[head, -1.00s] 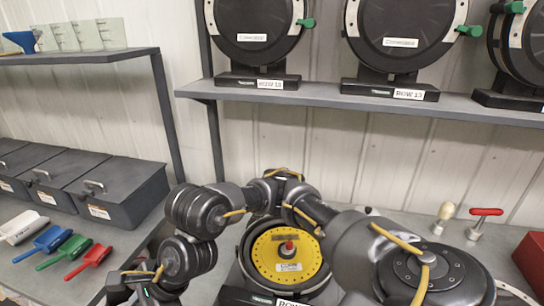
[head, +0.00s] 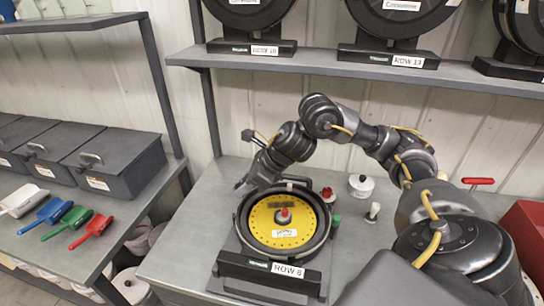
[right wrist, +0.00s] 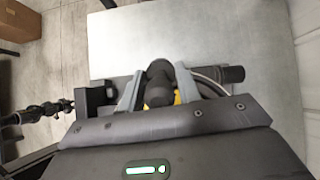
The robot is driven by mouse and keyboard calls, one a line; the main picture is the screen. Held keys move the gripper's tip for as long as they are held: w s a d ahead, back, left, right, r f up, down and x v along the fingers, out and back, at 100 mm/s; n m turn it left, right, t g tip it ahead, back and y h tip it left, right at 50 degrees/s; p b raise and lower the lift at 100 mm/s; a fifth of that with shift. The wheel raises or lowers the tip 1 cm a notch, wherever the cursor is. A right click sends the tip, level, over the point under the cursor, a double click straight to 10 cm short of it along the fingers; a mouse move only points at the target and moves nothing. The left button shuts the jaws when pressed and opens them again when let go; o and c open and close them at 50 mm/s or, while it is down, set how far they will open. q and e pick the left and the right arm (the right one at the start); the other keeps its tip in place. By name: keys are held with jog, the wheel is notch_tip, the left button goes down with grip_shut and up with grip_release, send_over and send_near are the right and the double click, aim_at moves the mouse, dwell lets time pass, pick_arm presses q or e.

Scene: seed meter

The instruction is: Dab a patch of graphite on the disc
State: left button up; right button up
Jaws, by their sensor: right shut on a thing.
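The yellow disc (head: 270,228) sits in the round black housing of the seed meter on the bench, with a red-tipped hub at its centre and a white label. A plate below reads ROW 8 (head: 287,270). My right arm arches over from the right, and my right gripper (head: 243,184) is just behind the housing's upper left. In the right wrist view my right gripper (right wrist: 155,100) is shut on a dark rounded thing (right wrist: 158,88); a sliver of yellow shows beside it. Whether it touches the disc I cannot tell. No graphite patch is discernible. My left gripper is out of view.
A white lidded pot (head: 361,186) and a small white-topped tool (head: 373,212) stand right of the meter. A red-handled tool (head: 478,182) is farther right. Coloured scoops (head: 70,222) and grey boxes (head: 115,160) fill the left bench. A shelf (head: 320,68) runs above.

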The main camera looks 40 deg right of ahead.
jog(key=d+r+m, duration=0.2)
jog(key=d+r, duration=0.2)
jog(key=d, duration=0.4)
jog(key=shift+t, duration=0.3)
jog(key=f+b, duration=0.2)
jog(key=f, duration=0.1)
jog(key=f+b, duration=0.2)
jog(key=shift+s+d, duration=0.15)
jog(key=shift+s, duration=0.1)
